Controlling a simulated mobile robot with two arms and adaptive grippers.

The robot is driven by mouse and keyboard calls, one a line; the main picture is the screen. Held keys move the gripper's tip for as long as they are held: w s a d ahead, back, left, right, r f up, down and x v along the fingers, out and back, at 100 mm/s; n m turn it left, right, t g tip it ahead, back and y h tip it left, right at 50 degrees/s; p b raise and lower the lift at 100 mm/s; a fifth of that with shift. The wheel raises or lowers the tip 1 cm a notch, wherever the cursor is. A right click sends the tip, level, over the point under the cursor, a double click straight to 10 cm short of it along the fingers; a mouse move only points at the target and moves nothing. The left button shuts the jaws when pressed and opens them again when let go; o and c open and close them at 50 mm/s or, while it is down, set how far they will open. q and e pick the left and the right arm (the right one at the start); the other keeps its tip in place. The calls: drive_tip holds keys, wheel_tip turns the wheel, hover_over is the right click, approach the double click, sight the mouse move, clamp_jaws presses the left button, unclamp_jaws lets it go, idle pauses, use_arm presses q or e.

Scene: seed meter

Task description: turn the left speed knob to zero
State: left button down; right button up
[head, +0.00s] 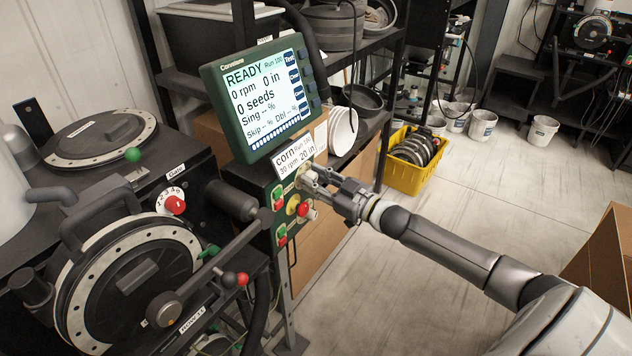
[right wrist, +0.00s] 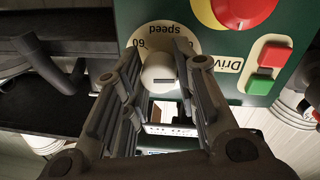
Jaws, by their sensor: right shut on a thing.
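The speed knob (right wrist: 158,72) is a pale round knob on a cream dial plate (right wrist: 150,38) marked "speed", upside down in the right wrist view. A short dark mark shows on the knob's lower edge. My right gripper (right wrist: 156,80) has one finger on each side of the knob and is shut on it. In the head view my right gripper (head: 306,180) reaches from the right to the green control panel (head: 262,188), just under the "corn" label (head: 294,156). There the gripper mostly hides the knob. My left gripper is not in view.
Next to the knob are a red-and-yellow stop button (right wrist: 240,8) and red and green Drive buttons (right wrist: 268,68). The display (head: 265,95) reads READY and 0 rpm. The seed meter (head: 130,285) and its long lever stand at left. Open floor (head: 480,200) lies at right.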

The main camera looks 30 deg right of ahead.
drive_tip(key=n+b, duration=0.2)
drive_tip(key=n, duration=0.4)
drive_tip(key=shift+f+y, duration=0.1)
drive_tip(key=shift+y, duration=0.3)
drive_tip(key=shift+n, duration=0.3)
drive_tip(key=o, duration=1.1)
drive_tip(key=shift+c, duration=0.2)
drive_tip(key=shift+s, duration=0.1)
drive_tip(key=v, duration=1.1)
drive_tip(key=shift+s+d, duration=0.15)
drive_tip(key=shift+s, duration=0.25)
drive_tip(key=shift+f, duration=0.1)
